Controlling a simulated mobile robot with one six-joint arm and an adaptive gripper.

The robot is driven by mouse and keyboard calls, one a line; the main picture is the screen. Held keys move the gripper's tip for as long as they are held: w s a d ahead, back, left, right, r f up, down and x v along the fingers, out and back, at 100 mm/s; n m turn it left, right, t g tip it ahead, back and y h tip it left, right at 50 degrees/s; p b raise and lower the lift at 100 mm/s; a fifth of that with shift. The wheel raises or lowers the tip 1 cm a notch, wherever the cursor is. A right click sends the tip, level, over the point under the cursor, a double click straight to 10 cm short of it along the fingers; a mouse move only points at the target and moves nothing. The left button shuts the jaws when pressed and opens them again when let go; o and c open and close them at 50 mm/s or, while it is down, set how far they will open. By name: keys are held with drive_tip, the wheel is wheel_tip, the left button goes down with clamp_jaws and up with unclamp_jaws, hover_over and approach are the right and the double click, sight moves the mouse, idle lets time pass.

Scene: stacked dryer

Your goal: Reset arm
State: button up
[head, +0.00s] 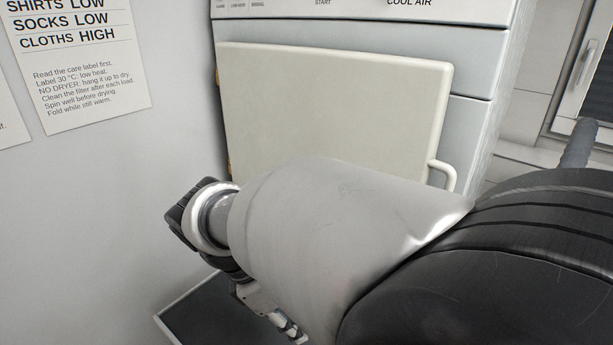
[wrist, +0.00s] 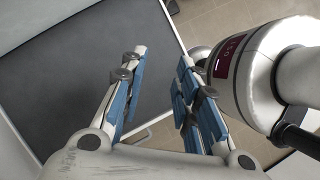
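My gripper (wrist: 158,95) shows in the wrist view with its two blue-padded fingers apart and nothing between them. It hangs over a dark grey flat surface and the tiled floor. In the head view my arm fills the lower middle and right, and the gripper's fingers are mostly hidden behind it. The dryer (head: 482,120) stands behind my arm. Its cream door (head: 330,105) looks shut, with a handle (head: 447,175) at its lower right.
A grey wall (head: 130,190) with a laundry notice (head: 80,65) is close on the left. A dark flat surface with a pale edge (head: 205,315) lies low beneath my arm. A window (head: 585,70) is at the far right. Tiled floor (wrist: 215,20) shows beside the dark surface.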

drive_tip(key=s+d+r+m+t+y, duration=0.1)
drive_tip(key=s+d+m+t+y, duration=0.1)
drive_tip(key=s+d+m, duration=0.4)
drive_tip(key=s+d+r+m+t+y, duration=0.1)
drive_tip(key=s+d+m+y, duration=0.2)
drive_tip(key=m, duration=1.1)
drive_tip(key=s+d, duration=0.3)
drive_tip(key=d, duration=0.3)
drive_tip(key=shift+s+d+r+m+t, duration=0.2)
drive_tip(key=shift+d+r+m+t, duration=0.1)
drive_tip(key=shift+r+t, duration=0.1)
